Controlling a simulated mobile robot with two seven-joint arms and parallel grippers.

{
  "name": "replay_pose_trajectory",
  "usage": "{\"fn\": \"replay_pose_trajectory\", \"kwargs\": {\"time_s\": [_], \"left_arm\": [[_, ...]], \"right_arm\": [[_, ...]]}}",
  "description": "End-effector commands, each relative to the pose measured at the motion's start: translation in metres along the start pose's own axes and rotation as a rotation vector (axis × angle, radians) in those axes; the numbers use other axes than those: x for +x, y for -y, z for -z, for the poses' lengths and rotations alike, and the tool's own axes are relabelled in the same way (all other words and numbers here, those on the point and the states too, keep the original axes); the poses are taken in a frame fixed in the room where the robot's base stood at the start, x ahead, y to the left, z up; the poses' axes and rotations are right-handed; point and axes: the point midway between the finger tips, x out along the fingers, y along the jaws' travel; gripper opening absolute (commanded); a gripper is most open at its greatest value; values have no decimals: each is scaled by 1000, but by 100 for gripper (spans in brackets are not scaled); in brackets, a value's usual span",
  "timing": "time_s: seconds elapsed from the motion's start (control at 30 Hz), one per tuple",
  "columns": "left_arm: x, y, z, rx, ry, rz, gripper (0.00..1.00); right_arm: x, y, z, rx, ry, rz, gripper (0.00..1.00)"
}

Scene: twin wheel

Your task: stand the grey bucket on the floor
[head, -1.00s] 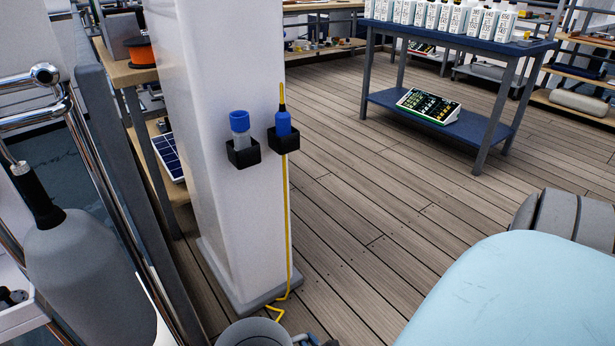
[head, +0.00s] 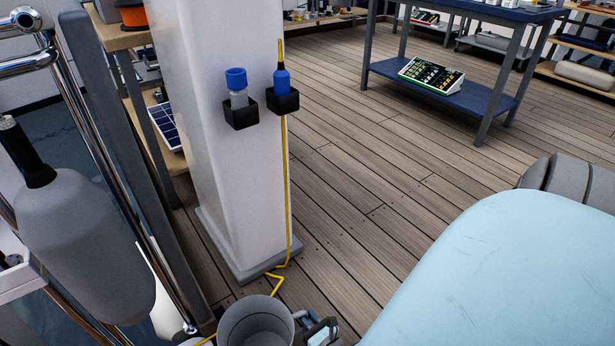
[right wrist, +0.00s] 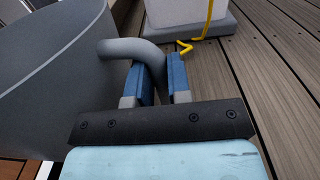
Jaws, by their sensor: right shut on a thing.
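The grey bucket (head: 255,322) shows at the bottom edge of the head view, its open mouth facing up and its lower part cut off. In the right wrist view its side wall (right wrist: 55,90) fills the left, with a curved grey handle (right wrist: 125,48) reaching between the blue-padded fingers. My right gripper (right wrist: 160,72) is shut on this handle; it also shows at the right of the bucket in the head view (head: 312,328). The bucket's base is hidden, so I cannot tell whether it touches the plank floor (head: 350,200). My left gripper is not in view.
A white column (head: 225,170) with a grey foot stands just beyond the bucket. A yellow cable (head: 287,190) runs down it onto the floor. A grey fender (head: 85,245) and chrome rails are at left. Open planks lie right of the column, before a blue table (head: 425,95).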

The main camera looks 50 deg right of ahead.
Motion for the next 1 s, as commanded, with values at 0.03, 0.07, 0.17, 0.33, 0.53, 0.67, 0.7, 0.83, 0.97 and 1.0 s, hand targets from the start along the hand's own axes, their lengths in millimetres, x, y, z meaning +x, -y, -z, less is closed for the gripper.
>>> {"fn": "replay_pose_trajectory", "kwargs": {"time_s": [0.03,0.07,0.17,0.33,0.53,0.67,0.7,0.83,0.97,1.0], "left_arm": [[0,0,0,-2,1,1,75],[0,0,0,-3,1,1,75],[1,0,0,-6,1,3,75],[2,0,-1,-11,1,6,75],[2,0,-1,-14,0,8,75],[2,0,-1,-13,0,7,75],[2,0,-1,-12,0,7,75],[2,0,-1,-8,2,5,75],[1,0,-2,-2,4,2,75],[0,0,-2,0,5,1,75]], "right_arm": [[0,0,0,2,1,0,0],[0,0,0,2,1,0,0],[0,0,0,2,1,0,0],[0,0,0,2,1,0,0],[0,-1,4,3,0,0,0],[0,-1,6,2,0,0,0],[0,-1,7,2,1,0,0],[0,-1,7,2,1,0,48],[0,-1,7,2,0,0,48],[0,0,7,0,-1,0,48]]}}
